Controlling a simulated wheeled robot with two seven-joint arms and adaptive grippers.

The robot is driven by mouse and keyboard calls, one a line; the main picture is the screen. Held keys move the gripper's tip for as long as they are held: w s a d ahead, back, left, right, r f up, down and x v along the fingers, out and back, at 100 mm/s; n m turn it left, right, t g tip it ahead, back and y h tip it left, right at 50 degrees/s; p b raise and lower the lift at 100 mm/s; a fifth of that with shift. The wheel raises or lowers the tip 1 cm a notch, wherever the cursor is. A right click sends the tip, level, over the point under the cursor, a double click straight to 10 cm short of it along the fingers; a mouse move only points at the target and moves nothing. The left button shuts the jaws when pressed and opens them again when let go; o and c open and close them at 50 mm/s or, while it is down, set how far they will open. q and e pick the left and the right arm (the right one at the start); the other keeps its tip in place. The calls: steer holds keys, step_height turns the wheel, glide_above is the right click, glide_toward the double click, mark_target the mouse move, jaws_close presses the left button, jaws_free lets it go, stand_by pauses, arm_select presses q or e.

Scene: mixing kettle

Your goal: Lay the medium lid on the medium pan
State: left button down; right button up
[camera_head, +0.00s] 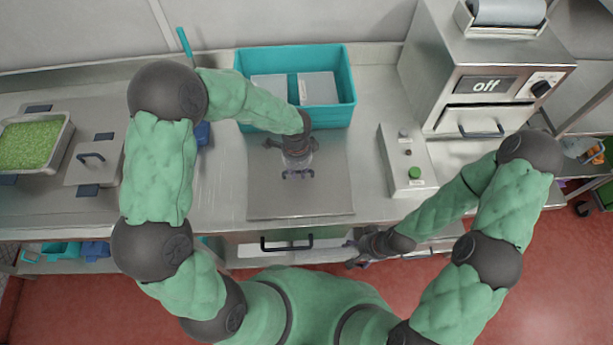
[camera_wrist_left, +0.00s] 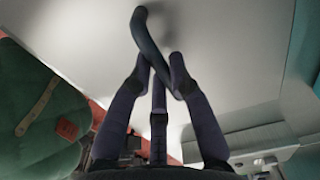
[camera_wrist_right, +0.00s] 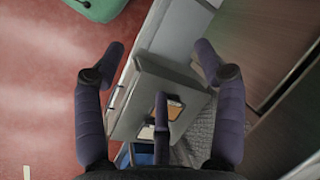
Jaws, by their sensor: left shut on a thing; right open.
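A large flat grey metal lid (camera_head: 322,200) is at the middle of the counter, with its near edge close to the counter's front edge. My left gripper (camera_head: 298,174) is over its centre, shut on its dark curved handle (camera_wrist_left: 150,48). I cannot tell whether the lid touches the counter. An uncovered metal pan (camera_head: 65,150) full of green bits stands at the far left, with blue grips. To its right, a smaller lid (camera_head: 85,176) with a dark handle sits between blue grips. My right gripper (camera_head: 365,250) is open and empty, low in front of the counter.
A teal bin (camera_head: 346,100) with pale contents stands behind the lid. A control box (camera_head: 405,172) with a green button is to the right. A steel appliance (camera_head: 435,75) reading "off" stands at the back right. A teal rod (camera_head: 184,42) rises behind my left arm.

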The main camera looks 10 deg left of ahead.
mark_target(298, 172)
arm_select(q)
steer(key=shift+r+p, duration=1.85)
steer(key=shift+r, duration=0.7)
steer(key=shift+f, duration=0.15)
